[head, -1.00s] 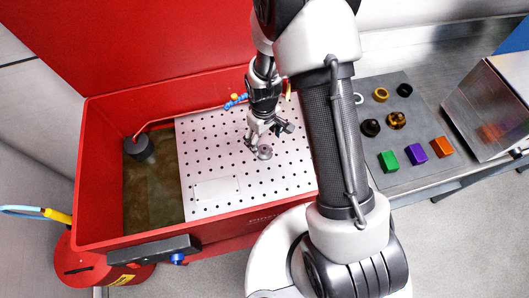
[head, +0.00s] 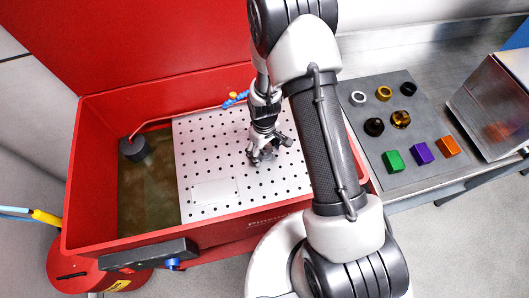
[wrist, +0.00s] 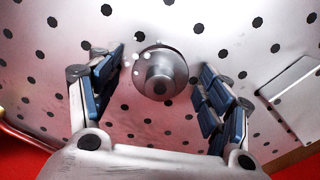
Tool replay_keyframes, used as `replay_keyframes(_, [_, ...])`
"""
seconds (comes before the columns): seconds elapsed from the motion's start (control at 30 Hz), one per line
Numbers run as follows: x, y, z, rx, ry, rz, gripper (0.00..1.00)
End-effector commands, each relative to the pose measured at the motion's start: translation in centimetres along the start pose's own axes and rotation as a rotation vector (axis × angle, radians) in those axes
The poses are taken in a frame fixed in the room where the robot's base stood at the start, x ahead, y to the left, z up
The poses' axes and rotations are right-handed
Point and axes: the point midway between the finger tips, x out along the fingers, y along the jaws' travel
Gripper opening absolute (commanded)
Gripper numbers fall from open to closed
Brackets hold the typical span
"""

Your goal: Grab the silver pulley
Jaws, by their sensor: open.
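The silver pulley (wrist: 160,73) lies on the perforated white plate of the red washer tub. In the wrist view it sits between my open fingers, slightly nearer the tips, with a gap on both sides. A few white spots show on its upper left rim. My gripper (wrist: 162,78) is open, with blue pads on both fingers. In the head view my gripper (head: 261,158) points down just over the plate and mostly hides the pulley.
The perforated plate (head: 205,150) is otherwise bare around the gripper. The red tub wall (head: 90,150) surrounds it. A blue hose nozzle (head: 236,99) is behind the gripper. On the right, a grey mat (head: 375,106) holds several rings and a green block (head: 394,161), purple block (head: 423,153) and orange block (head: 448,147).

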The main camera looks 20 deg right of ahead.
Motion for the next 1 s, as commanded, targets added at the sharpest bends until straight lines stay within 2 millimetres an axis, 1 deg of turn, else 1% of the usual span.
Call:
replay_keyframes(0.07, [-0.03,-0.01,0.01,0.000,0.000,0.000,0.68])
replay_keyframes(0.9, [-0.05,0.00,0.00,0.000,0.000,0.000,0.12])
replay_keyframes(1.0, [-0.05,0.00,0.00,0.000,0.000,0.000,0.11])
